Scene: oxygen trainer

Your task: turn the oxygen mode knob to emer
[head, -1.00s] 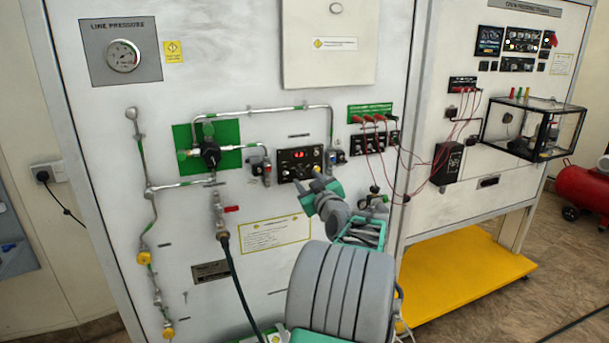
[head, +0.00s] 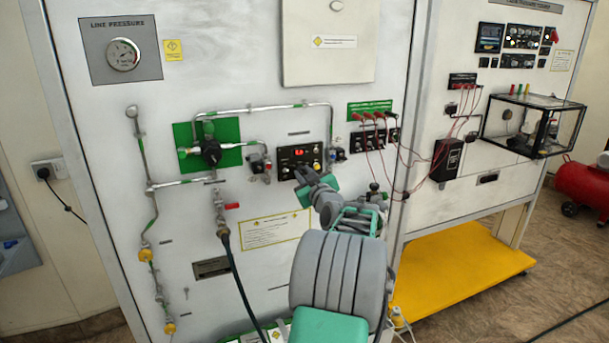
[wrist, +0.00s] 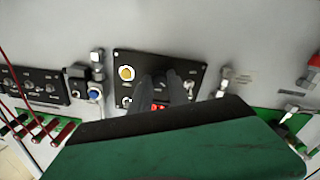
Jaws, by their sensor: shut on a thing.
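The black oxygen panel (head: 285,158) is on the upright white board and has a lit red display (head: 299,152). A yellow button sits at its right side. My gripper (head: 304,172) is at the panel's lower middle. In the wrist view, the panel (wrist: 141,63) appears upside down, with the yellow button (wrist: 126,73) at its left. The dark fingers of my gripper (wrist: 168,80) are close together against the panel face and partly cover the red display (wrist: 158,107). The oxygen mode knob is hidden between the fingers; its pointer and label cannot be read.
Small fittings flank the panel: one with a blue cap (wrist: 95,94) shows in the wrist view. Metal pipes (head: 265,112) run above and left. Red leads (head: 400,150) hang at the right. A black hose (head: 236,275) hangs below left.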

